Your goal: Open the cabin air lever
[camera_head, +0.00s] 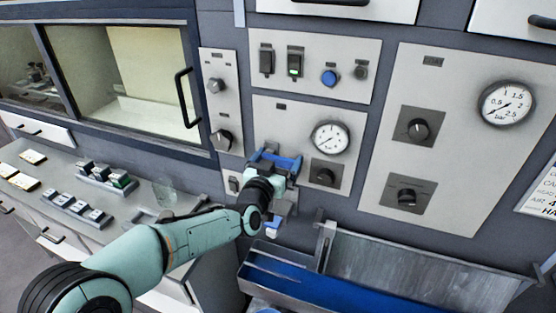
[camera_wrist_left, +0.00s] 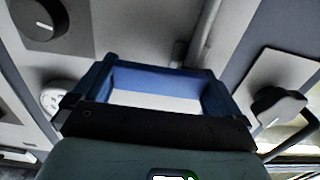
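My left gripper (camera_head: 276,161) is at the control panel, just left of a dark knob (camera_head: 323,176) and below-left of a gauge (camera_head: 331,137). In the left wrist view its blue fingers (camera_wrist_left: 158,90) stand wide apart, with a blue and white surface showing between them. I cannot tell whether they touch it. A grey fitting with a blue and white end (camera_head: 272,230) shows below the gripper and may be the cabin air lever; the gripper and wrist hide much of this spot.
A grey tray with a blue floor (camera_head: 330,290) juts out below the panel. A windowed cabinet with a black handle (camera_head: 186,97) is at the left. A bench with small blocks (camera_head: 105,175) and a clear glass (camera_head: 165,192) is below it. More knobs (camera_head: 408,197) are at the right.

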